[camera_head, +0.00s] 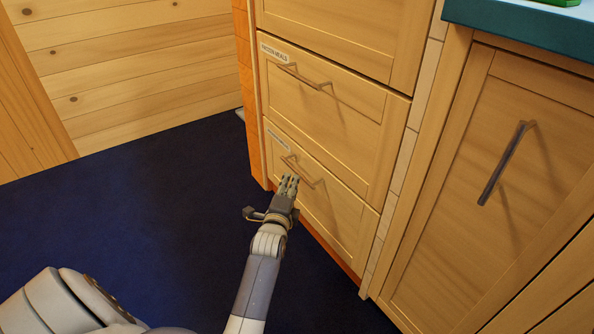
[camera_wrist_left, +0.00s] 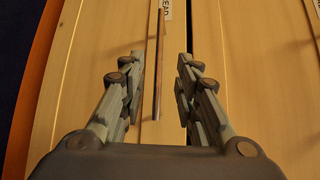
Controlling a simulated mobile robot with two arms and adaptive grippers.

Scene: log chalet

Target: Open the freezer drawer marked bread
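The bottom wooden drawer (camera_head: 322,207) is shut, with a small label (camera_head: 277,139) at its upper left, too small to read in the head view. In the left wrist view the end of a label (camera_wrist_left: 168,9) reads "EAD". The drawer's thin metal handle (camera_head: 302,174) is partly covered by my left gripper (camera_head: 289,180). In the left wrist view the handle (camera_wrist_left: 158,65) runs between the two open fingers of that gripper (camera_wrist_left: 158,75), apart from both. My right gripper is in neither view.
A drawer labelled "frozen meals" (camera_head: 345,125) is shut above, with its own handle (camera_head: 303,76). A cabinet door (camera_head: 470,190) with a long handle (camera_head: 506,163) stands to the right under a teal counter (camera_head: 520,27). The dark blue floor (camera_head: 130,210) is clear to the left.

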